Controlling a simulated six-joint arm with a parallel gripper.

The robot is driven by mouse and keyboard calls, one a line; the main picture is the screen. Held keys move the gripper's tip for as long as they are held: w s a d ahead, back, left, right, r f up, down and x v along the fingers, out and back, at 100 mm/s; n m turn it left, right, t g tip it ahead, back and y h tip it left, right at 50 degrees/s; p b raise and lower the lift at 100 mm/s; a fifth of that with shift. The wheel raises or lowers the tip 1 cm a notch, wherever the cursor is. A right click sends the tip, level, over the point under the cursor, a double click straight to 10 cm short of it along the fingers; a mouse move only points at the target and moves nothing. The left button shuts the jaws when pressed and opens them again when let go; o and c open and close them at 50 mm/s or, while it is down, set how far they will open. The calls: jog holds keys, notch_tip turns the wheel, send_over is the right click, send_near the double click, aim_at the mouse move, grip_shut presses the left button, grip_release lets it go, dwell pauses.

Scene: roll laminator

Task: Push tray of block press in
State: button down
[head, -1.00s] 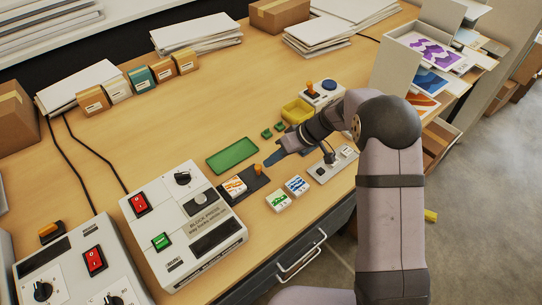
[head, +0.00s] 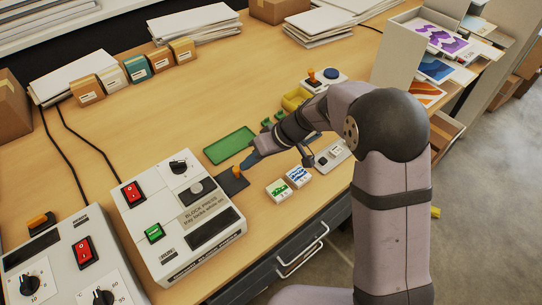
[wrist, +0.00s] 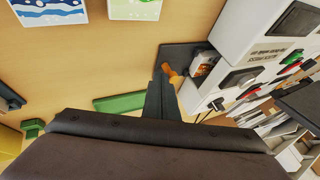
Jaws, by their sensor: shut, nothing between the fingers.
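The block press (head: 183,215) is the white machine with a red switch and a green button. Its dark tray (head: 233,181) sticks out a short way from its right side. The wrist view also shows the tray (wrist: 183,54), with an orange knob (wrist: 171,74) and a printed block (wrist: 201,66) at the press opening, partly hidden by the press. My gripper (head: 247,161) is shut and empty, with its tips at the outer end of the tray by the knob. The wrist view shows the fingers (wrist: 160,92) close beside the knob; contact is hard to tell.
A green mat (head: 230,145) lies behind the tray. A yellow bin (head: 295,98) and small green blocks stand behind my arm. Another machine (head: 70,265) stands left of the press.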

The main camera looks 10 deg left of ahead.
aim_at(241, 181)
jog(key=s+a+b, duration=0.1)
jog(key=s+a, duration=0.2)
jog(key=shift+f+b, duration=0.1)
jog(key=shift+b, duration=0.3)
jog(key=shift+s, duration=0.15)
jog(key=shift+a, duration=0.1)
jog(key=shift+w+d, duration=0.35)
jog(key=w+d, duration=0.1)
jog(key=w+d+b, duration=0.1)
jog(key=d, duration=0.1)
jog(key=shift+w+d+r, duration=0.15)
jog(key=shift+r, duration=0.05)
jog(key=b+v, duration=0.2)
jog(key=v, duration=0.7)
jog(key=shift+r, duration=0.3)
jog(key=shift+d, duration=0.15)
